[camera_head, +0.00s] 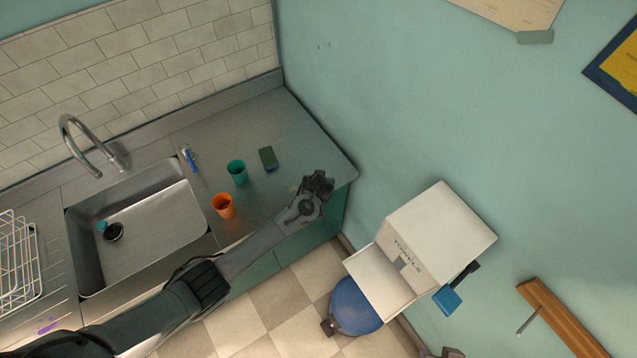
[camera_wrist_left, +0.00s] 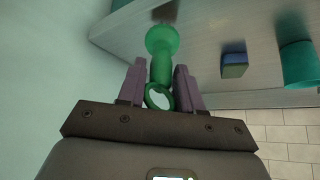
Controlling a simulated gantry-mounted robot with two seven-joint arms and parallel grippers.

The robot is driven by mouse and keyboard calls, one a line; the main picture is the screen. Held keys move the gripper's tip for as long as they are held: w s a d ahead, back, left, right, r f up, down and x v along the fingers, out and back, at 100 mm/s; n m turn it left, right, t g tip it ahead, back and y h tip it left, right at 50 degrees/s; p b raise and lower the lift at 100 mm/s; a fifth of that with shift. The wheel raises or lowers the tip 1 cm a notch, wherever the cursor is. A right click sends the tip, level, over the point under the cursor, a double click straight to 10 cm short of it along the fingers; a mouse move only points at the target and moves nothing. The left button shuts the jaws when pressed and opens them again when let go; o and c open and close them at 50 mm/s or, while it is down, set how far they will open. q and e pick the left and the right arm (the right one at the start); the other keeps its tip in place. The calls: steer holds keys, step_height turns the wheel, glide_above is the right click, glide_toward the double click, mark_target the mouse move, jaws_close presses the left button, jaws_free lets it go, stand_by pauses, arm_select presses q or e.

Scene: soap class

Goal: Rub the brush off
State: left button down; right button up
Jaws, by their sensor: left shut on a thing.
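My left gripper (camera_head: 318,184) is over the right end of the steel counter. In the left wrist view, its purple fingers (camera_wrist_left: 160,85) are shut on a green brush-like tool (camera_wrist_left: 161,45) with a ring at its near end and a round head at its far end. The brush is too small to make out in the head view. A dark green and blue sponge (camera_head: 268,158) lies on the counter left of the gripper; it also shows in the left wrist view (camera_wrist_left: 234,64). My right gripper cannot be made out.
A teal cup (camera_head: 237,172) and an orange cup (camera_head: 223,205) stand on the counter (camera_head: 225,135). A small blue item (camera_head: 190,160) lies by the sink (camera_head: 150,235). A faucet (camera_head: 85,145) and a dish rack (camera_head: 18,260) are left. A towel box (camera_head: 440,235) is on the right wall.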

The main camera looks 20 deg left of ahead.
arm_select(q)
steer(key=r, duration=0.1)
steer(key=r+p, duration=0.2)
steer(key=shift+s+a+r, duration=0.15)
steer(key=shift+s+r, duration=0.1)
steer(key=shift+r, duration=0.15)
step_height(320, 180, up, 4)
steer(key=p, duration=0.4)
arm_select(e)
step_height(320, 180, up, 7)
steer(key=shift+s+a, duration=0.1)
steer(key=shift+a, duration=0.05)
